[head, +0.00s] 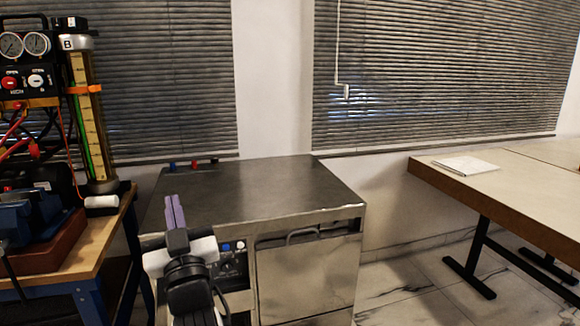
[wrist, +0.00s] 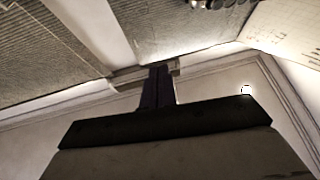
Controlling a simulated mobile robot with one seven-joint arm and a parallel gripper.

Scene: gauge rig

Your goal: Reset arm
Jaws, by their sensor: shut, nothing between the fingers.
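My gripper (head: 175,212) shows in the head view with its two purple fingers together, pointing up, empty. It is in front of the left part of the steel cabinet (head: 265,190). In the wrist view the dark fingers (wrist: 157,88) also lie together with nothing between them. Past them, that view shows the wall, ceiling edge and blinds.
A wooden bench (head: 105,240) on the left carries a gauge rig (head: 25,60), a tall column marked B (head: 85,110) and a blue vise (head: 35,215). A table (head: 500,185) with papers (head: 466,165) stands right. Marble floor (head: 415,285) between is clear.

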